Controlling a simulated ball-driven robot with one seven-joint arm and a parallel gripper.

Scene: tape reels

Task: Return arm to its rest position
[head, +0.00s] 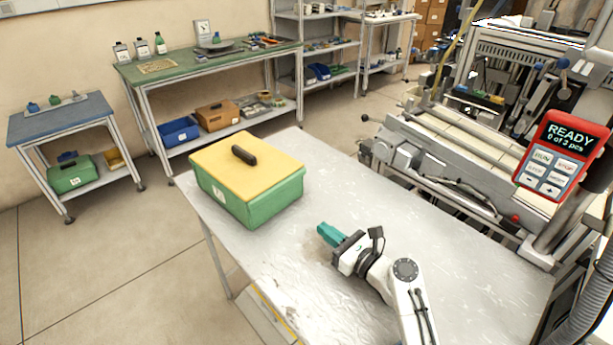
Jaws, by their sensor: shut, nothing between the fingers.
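My gripper (326,232) has teal fingers and is shut and empty. It hangs above the middle of the grey metal table (450,255), pointing left and away from me. My white arm reaches in from the lower right edge of the head view. A green box (262,201) with a yellow lid (232,165) and a dark handle stands on the table's far left part. The gripper is apart from the box, to its lower right. No tape reels can be made out on this table.
A machine with a red panel (559,156) reading "READY 0 of 3 pcs" stands at the right. A green-topped bench (180,67) and a small blue-topped table (62,119) stand behind at the left. The table between box and machine is clear.

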